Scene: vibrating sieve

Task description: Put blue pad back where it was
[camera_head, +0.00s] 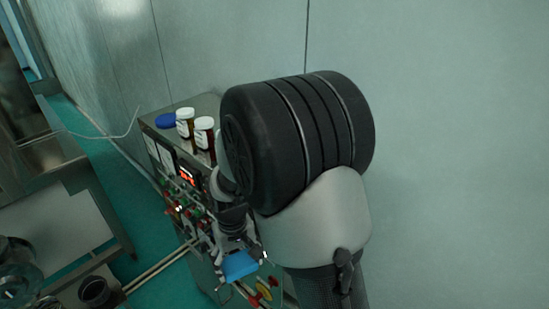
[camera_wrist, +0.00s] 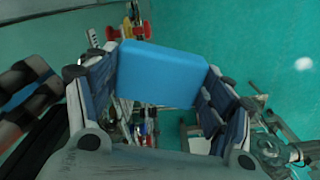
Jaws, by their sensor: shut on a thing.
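The blue pad (camera_wrist: 160,75) is a flat light-blue block with rounded corners. It fills the middle of the wrist view, between the two fingers of my gripper (camera_wrist: 158,85). The fingers press on its left and right sides, so my gripper is shut on it. In the head view the blue pad (camera_head: 240,265) hangs under my gripper (camera_head: 238,245), in front of the control cabinet (camera_head: 210,235). I cannot tell whether the pad touches the cabinet. My arm hides much of the cabinet's right part.
On the cabinet top stand two brown bottles with white caps (camera_head: 185,122) (camera_head: 204,130) and a round dark-blue item (camera_head: 166,121). Knobs and a red display (camera_head: 187,174) cover its front.

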